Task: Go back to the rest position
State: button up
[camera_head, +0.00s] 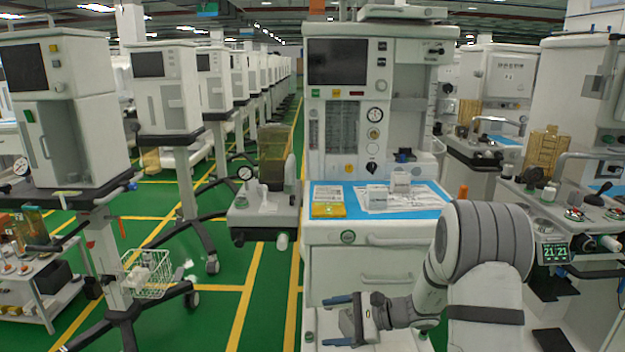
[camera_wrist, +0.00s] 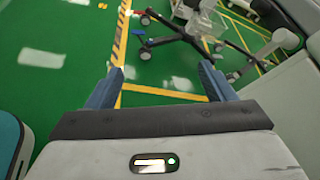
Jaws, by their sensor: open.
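My gripper (camera_head: 345,320) is low in front of the drawers of the middle anaesthesia cart (camera_head: 360,231), with its blue fingers pointing left. In the wrist view my gripper (camera_wrist: 164,85) has its two blue fingers spread wide, with nothing between them but green floor and a yellow line. My arm rises at the right of the head view and bends down to the gripper. I cannot tell the exact gap between the gripper and the drawer fronts.
The cart's blue top (camera_head: 325,195) holds a yellow pack (camera_head: 328,210), white boxes (camera_head: 400,182) and papers. A wheeled stand with a wire basket (camera_head: 148,275) is at the left. A side cart (camera_head: 545,205) stands right of my arm. Green floor (camera_head: 225,300) is open left of the gripper.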

jog(key=s+r+n+g+h+p, duration=0.4)
jog(key=s+r+n+h+p, duration=0.35)
jog(key=s+r, duration=0.9)
jog(key=s+d+r+n+t+h+p, duration=0.1)
jog(key=s+d+r+n+h+p, duration=0.2)
jog(key=r, duration=0.5)
jog(key=s+d+r+n+t+h+p, duration=0.2)
jog(key=s+d+r+n+h+p, duration=0.1)
jog(key=s+d+r+p, duration=0.3)
jog(key=shift+s+d+r+n+t+p, duration=0.3)
jog(key=shift+d+r+n+p, duration=0.2)
jog(key=shift+r+p, duration=0.6)
jog(key=shift+f, duration=0.15)
